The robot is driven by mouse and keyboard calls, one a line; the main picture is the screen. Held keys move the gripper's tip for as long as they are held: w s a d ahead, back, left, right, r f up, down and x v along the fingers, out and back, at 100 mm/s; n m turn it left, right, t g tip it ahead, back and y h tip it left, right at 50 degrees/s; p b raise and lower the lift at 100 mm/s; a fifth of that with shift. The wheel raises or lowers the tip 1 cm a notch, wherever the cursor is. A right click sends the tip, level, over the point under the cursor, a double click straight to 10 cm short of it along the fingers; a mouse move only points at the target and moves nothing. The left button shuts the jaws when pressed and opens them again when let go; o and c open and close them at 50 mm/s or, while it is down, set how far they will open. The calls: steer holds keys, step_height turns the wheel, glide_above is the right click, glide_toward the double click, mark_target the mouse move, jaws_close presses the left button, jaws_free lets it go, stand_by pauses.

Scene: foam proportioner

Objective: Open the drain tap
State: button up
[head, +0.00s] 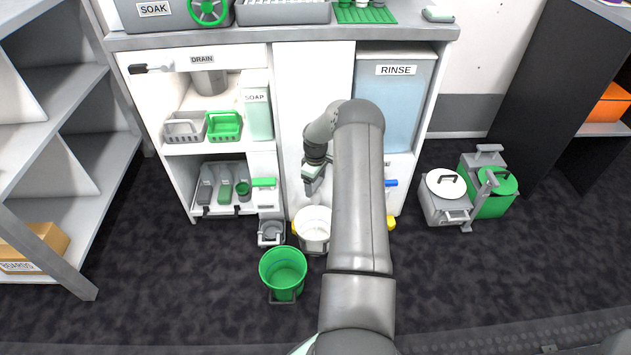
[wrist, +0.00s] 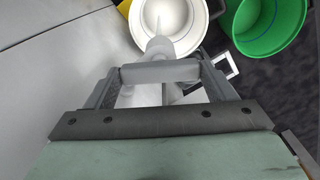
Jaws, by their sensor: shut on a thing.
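My gripper (head: 311,182) is low at the front of the white middle panel, just above a white bucket (head: 313,224). In the wrist view my gripper (wrist: 160,80) has its two fingers on either side of a grey crossbar, which I take to be the handle of the drain tap (wrist: 160,72). It is shut on this bar. A pale spout reaches from it toward the white bucket (wrist: 178,14). A thin pale streak shows over the bucket's inside; I cannot tell if it is liquid. In the head view my gripper and arm hide the tap.
A green bucket (head: 283,270) stands in front and left of the white one. A green tap (head: 264,183) and a blue tap (head: 391,183) flank the panel. A DRAIN label (head: 202,59) and a dark-ended lever (head: 150,69) are at upper left. Lidded cans (head: 446,190) stand right.

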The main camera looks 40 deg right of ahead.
mark_target(315, 184)
steer(key=n, duration=0.6)
steer(key=shift+n, duration=0.3)
stand_by(0.4)
steer(key=o, duration=1)
steer(key=shift+r, duration=0.1)
step_height(315, 184, up, 17)
steer(key=p, duration=0.5)
steer(key=shift+r, duration=0.15)
